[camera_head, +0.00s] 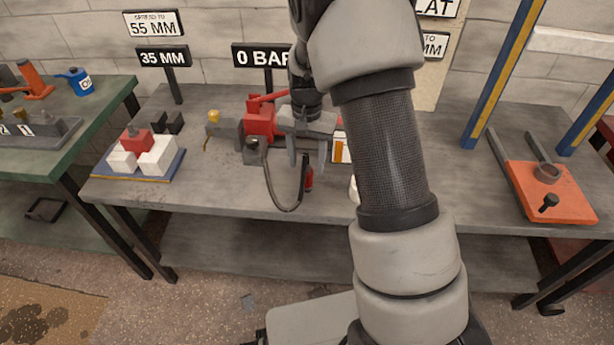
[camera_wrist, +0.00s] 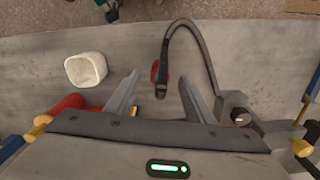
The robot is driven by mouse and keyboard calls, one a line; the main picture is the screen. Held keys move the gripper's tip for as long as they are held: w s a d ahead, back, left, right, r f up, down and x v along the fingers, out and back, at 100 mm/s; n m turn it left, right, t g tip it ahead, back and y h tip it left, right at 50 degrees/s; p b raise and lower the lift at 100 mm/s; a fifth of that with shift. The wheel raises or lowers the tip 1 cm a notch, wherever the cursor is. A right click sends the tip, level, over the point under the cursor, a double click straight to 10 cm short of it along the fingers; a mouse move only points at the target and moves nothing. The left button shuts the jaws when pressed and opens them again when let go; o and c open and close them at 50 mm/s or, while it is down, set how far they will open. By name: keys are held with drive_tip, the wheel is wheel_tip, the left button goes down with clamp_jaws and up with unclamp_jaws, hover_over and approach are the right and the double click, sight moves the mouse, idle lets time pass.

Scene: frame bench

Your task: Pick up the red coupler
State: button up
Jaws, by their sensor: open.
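The red coupler (camera_head: 309,179) is a small red piece at the end of a dark hose (camera_head: 284,207) that loops over the front of the grey bench. In the wrist view the coupler (camera_wrist: 155,71) shows red beside the dark hose end, between and slightly beyond my fingertips. My gripper (camera_head: 307,160) is open, fingers pointing down, close above the coupler in the head view. In the wrist view my gripper (camera_wrist: 159,80) has nothing clamped between its fingers. Whether either finger touches the coupler cannot be told.
A red pump-like body (camera_head: 261,121) and a grey block (camera_head: 253,152) stand left of my gripper. A white cup (camera_wrist: 86,69) stands near it, mostly hidden by my arm in the head view. A blue tray (camera_head: 166,174) with blocks is farther left; an orange plate (camera_head: 560,198) lies right.

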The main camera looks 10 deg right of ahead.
sight(307, 175)
wheel_tip(307, 175, down, 4)
drive_tip(key=shift+w+f+b, duration=0.1)
drive_tip(key=shift+f+b, duration=0.05)
drive_tip(key=shift+b, duration=0.25)
clamp_jaws()
